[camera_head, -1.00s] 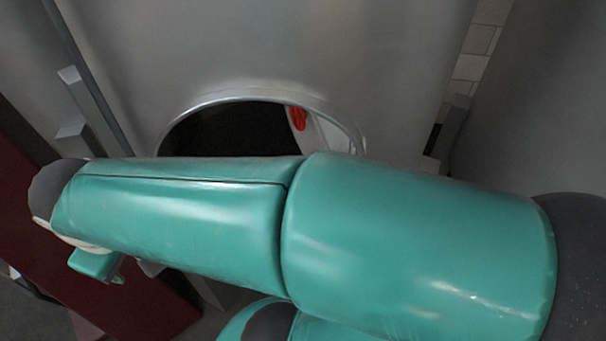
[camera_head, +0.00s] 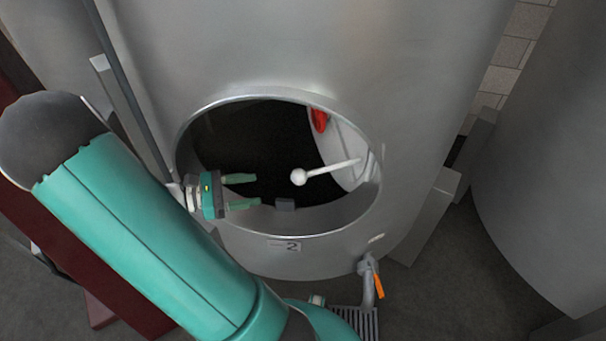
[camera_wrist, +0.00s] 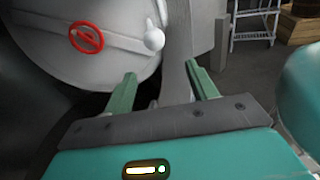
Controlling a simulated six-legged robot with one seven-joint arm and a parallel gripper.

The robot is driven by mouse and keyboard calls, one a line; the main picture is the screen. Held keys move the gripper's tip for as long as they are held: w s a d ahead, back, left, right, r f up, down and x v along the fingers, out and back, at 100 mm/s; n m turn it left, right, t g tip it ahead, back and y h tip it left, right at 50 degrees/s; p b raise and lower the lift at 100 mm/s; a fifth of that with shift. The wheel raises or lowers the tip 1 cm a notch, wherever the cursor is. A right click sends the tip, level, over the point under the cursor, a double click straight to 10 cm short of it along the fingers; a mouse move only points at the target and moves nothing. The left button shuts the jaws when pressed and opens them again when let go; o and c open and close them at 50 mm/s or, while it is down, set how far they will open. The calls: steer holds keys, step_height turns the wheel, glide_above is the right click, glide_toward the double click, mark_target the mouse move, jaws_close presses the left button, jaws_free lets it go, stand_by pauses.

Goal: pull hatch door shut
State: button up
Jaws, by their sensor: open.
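The hatch door (camera_head: 343,148) is a pale disc at the right inside the round tank opening, standing ajar. It carries a red handwheel (camera_head: 319,120) and a rod ending in a white ball knob (camera_head: 298,177). In the wrist view the door (camera_wrist: 95,65) fills the upper left, with its red wheel (camera_wrist: 86,37) and the ball (camera_wrist: 154,39) beyond my fingers. My gripper (camera_head: 246,191) is open and empty at the left of the opening, its fingers pointing right toward the ball, apart from it. In the wrist view a grey band shows between my fingertips (camera_wrist: 163,88).
The steel tank's hatch rim (camera_head: 290,93) surrounds the dark opening. Below it are a "2" plate (camera_head: 284,245) and a tap with an orange lever (camera_head: 379,286). Another tank (camera_head: 545,170) stands at the right. The wrist view shows a rack (camera_wrist: 254,20) and a wooden crate (camera_wrist: 301,25).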

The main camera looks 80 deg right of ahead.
mark_target(305, 173)
steer(key=shift+n+g+h, duration=0.3)
steer(key=shift+g, duration=0.3)
steer(key=x, duration=1.5)
steer(key=shift+w+d+f, duration=0.15)
steer(key=shift+w+d, duration=0.05)
steer(key=shift+d, duration=0.15)
jaws_close()
